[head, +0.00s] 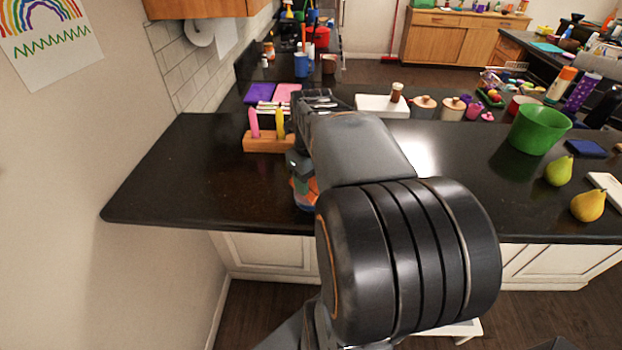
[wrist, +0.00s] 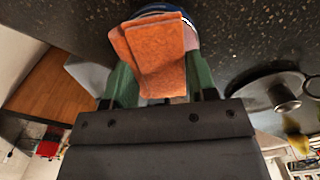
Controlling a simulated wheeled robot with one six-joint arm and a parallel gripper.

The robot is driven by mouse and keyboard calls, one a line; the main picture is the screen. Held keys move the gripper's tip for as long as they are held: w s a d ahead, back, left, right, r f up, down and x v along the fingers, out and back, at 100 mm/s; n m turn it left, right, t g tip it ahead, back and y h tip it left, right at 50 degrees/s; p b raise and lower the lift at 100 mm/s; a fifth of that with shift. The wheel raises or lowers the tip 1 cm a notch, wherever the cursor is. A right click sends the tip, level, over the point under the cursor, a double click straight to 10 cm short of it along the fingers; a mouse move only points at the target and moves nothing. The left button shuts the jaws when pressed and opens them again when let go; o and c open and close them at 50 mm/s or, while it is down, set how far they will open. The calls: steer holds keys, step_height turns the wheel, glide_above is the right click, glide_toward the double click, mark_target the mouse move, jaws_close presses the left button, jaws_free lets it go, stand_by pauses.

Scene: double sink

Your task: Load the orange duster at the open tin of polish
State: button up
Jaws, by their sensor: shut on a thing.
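An orange duster (wrist: 160,60) is held between the green fingers of my gripper (wrist: 160,78), which is shut on it. In the head view the duster (head: 312,187) shows in part below my gripper (head: 300,172), near the counter's front edge. The round tin of polish (wrist: 190,36), with a blue rim and a pale pinkish inside, is right at the duster's far end in the wrist view. The duster covers most of the tin. I cannot tell whether they touch. In the head view my arm hides much of this spot.
A wooden block (head: 262,146) with pink and yellow handles stands behind my gripper. A green bowl (head: 540,130) and two pears (head: 587,205) are at the right. A dark round thing (wrist: 265,92) lies right of the gripper. The counter's left part (head: 180,180) is clear.

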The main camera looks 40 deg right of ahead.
mark_target(311, 182)
steer(key=shift+f+b, duration=0.4)
steer(key=shift+f, duration=0.2)
stand_by(1.1)
steer(key=shift+r+p, duration=2.95)
steer(key=shift+r, duration=0.6)
